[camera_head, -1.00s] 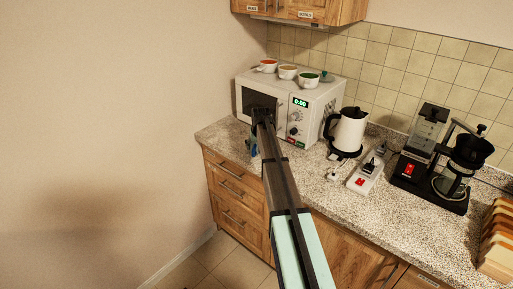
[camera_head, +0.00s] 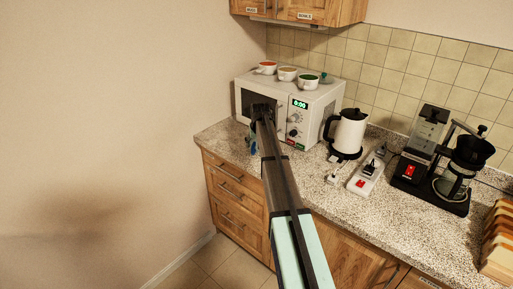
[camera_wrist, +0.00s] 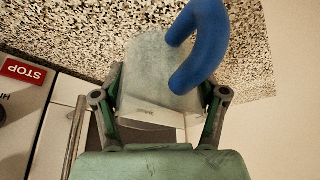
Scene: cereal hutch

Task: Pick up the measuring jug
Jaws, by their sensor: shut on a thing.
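The measuring jug (camera_wrist: 150,75) is a clear, frosted-looking vessel with a thick blue handle (camera_wrist: 205,45). In the wrist view it sits between the two fingers of my gripper (camera_wrist: 160,108), which is shut on it. The speckled worktop shows behind it; I cannot tell whether the jug touches it. In the head view my gripper (camera_head: 262,112) is in front of the microwave door, and my arm hides most of the jug. Only a bit of blue (camera_head: 253,143) shows beside the arm.
The white microwave (camera_head: 318,118) stands close behind my gripper, with several bowls or cups (camera_head: 288,73) on top. A kettle (camera_head: 348,132), a power strip (camera_head: 362,180) and a coffee maker (camera_head: 440,165) stand to the right on the worktop (camera_head: 325,190). The wall is at the left.

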